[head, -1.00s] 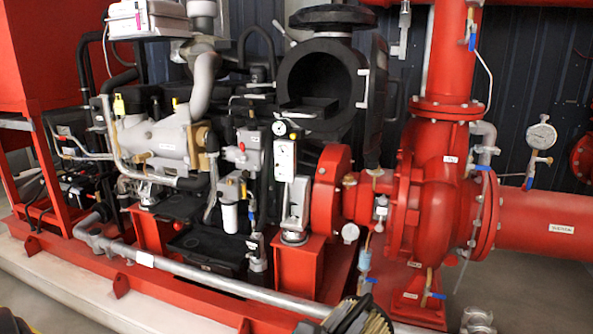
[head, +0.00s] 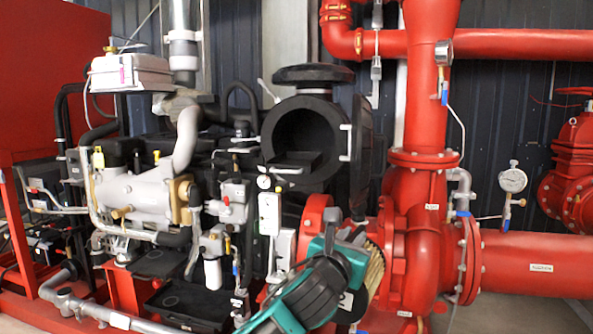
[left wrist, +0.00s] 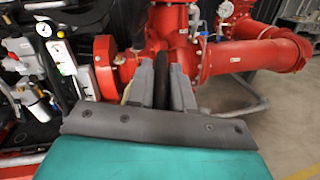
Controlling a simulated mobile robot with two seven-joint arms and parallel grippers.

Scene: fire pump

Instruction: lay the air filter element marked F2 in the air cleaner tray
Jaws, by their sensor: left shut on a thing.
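My left gripper (head: 345,238), with its teal arm, is at the lower middle of the head view. It is shut on a filter element (head: 375,268) with tan pleats and a dark rim; I cannot read its mark. In the left wrist view the grey fingers (left wrist: 162,85) close on the dark edge of the element (left wrist: 162,68). The air cleaner tray (head: 292,166) is the black ledge at the mouth of the open round black housing (head: 305,104). The held element is below and to the right of the tray, apart from it. My right gripper is not in view.
The black housing door (head: 362,150) stands open on the right of the mouth. The red pump (head: 425,235) and its pipes stand behind and right of the gripper. A white-faced gauge panel (head: 269,213) stands below the tray. The space before the mouth looks clear.

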